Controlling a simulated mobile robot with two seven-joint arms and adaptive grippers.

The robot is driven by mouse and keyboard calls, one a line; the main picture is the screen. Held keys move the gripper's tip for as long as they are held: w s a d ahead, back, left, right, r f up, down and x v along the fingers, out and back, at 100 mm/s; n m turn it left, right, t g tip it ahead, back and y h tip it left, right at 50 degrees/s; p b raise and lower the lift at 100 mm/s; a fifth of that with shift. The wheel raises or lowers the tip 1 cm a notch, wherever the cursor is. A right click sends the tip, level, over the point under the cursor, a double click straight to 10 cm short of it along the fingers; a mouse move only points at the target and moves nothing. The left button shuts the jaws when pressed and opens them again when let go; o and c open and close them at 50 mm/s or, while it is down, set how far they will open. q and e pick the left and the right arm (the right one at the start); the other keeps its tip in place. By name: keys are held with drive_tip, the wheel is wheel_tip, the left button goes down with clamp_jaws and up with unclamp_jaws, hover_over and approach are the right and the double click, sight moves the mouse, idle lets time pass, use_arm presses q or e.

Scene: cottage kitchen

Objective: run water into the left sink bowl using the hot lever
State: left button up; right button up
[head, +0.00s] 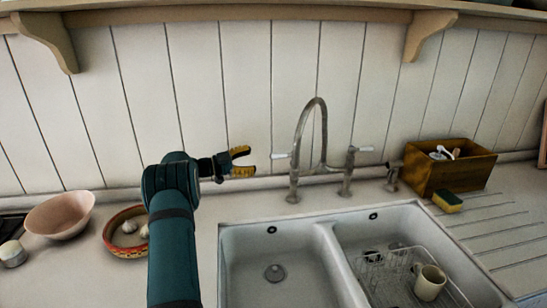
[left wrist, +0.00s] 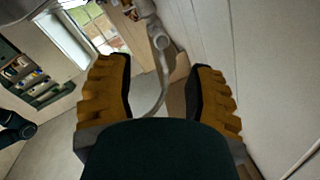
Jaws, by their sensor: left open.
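A grey bridge tap (head: 322,140) with an arched spout stands behind the double sink. It has a white-tipped left lever (head: 280,156) and a white-tipped right lever (head: 365,149); no hot or cold mark is readable. The left sink bowl (head: 272,250) is empty, with a drain in its floor, and no water shows running. My left gripper (head: 241,162) is open and empty, just left of the left lever and apart from it. In the left wrist view, part of the tap (left wrist: 162,60) shows beyond and between the spread yellow fingers. My right gripper is not in view.
The right bowl holds a wire rack (head: 395,275) with a cream mug (head: 430,282). A wooden box (head: 450,168) and a sponge (head: 448,201) sit right of the tap. A pink bowl (head: 60,215) and a dish of garlic (head: 122,249) stand left. The plank wall is close behind.

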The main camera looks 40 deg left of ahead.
sight(274, 156)
use_arm(q)
drive_tip(key=x, duration=0.8)
drive_tip(key=shift+w+d, duration=0.1)
drive_tip(key=shift+w, duration=0.3)
drive_tip(key=shift+o, duration=0.2)
clamp_jaws()
